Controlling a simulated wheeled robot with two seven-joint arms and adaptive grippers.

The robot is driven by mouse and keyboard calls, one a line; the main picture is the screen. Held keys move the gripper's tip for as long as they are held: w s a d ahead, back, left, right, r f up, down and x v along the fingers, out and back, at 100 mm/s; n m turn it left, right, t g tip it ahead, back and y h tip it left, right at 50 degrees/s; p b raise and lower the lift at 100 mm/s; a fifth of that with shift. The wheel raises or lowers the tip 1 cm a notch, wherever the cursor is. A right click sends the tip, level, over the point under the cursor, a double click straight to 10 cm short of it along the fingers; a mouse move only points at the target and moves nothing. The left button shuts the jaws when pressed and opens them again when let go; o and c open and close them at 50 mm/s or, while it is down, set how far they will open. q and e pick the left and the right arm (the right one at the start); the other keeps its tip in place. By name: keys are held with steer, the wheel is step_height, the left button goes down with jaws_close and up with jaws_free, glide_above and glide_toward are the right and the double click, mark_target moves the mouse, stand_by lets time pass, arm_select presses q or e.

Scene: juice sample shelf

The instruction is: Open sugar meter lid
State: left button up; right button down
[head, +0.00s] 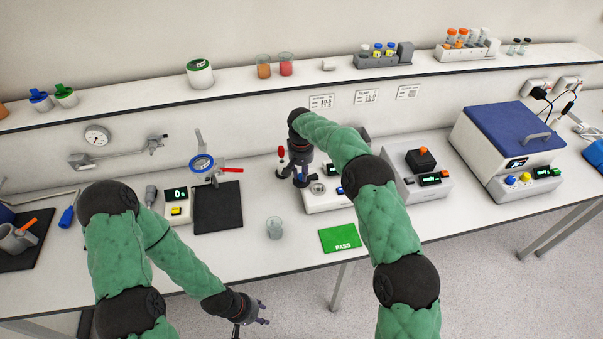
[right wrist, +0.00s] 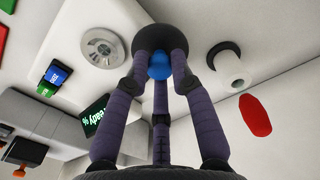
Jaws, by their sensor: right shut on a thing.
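The sugar meter (head: 322,202) is a white box on the bench with a bare round metal well on top. The well (right wrist: 103,47) also shows in the right wrist view. My right gripper (head: 293,180) points down at the meter's left end. In the right wrist view its fingers are shut on the blue knob (right wrist: 159,67) of a round black lid (right wrist: 146,38). The lid is beside the well, apart from it; its height above the surface is unclear. My left gripper (head: 263,313) is open and empty in front of the bench.
A red-topped item (head: 281,153) stands close behind my right gripper; its red top (right wrist: 255,115) shows in the wrist view. A grey-white device (head: 415,180) stands to the right.

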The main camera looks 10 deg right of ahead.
mark_target(301, 175)
steer(key=c, duration=1.1)
jaws_free()
steer(key=shift+o, duration=0.2)
step_height(301, 175, up, 12)
